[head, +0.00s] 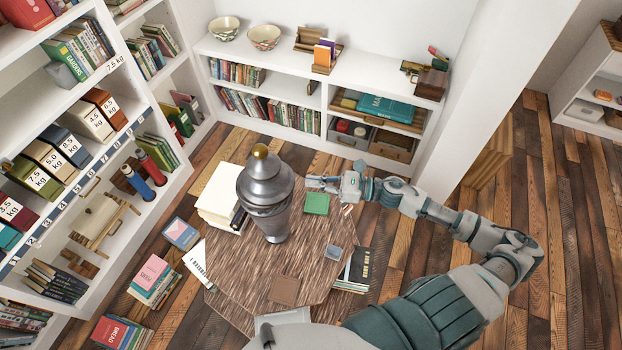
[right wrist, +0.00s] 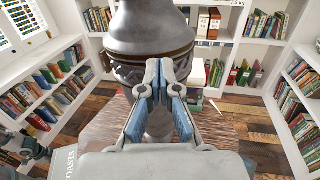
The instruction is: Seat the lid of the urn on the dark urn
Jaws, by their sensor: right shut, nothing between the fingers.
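In the right wrist view the shut fingers (right wrist: 165,82) stand in front of the urn (right wrist: 150,40), whose top and knob are cut off by the frame. My left gripper does not show.
Shelves stand left and behind. Books lie on the floor around the table.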

